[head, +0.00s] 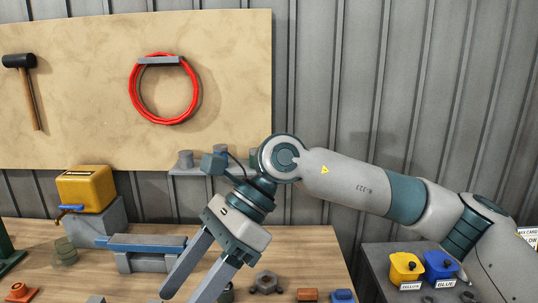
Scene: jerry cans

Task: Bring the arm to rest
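My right arm reaches in from the right edge, raised and bent over the workbench. My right gripper (200,277) hangs below the wrist, with its two grey fingers pointing down and to the left. The fingers are apart, and nothing shows between them. The tip of one finger reaches the bottom edge of the picture. My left arm and gripper are not in view.
The wooden bench (313,248) holds a yellow can (85,186) on a grey block and a blue-grey vise-like tool (145,252). Small yellow (406,267) and blue (438,266) cans stand on a grey surface at right. A hammer (28,85) and red ring (135,95) hang behind.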

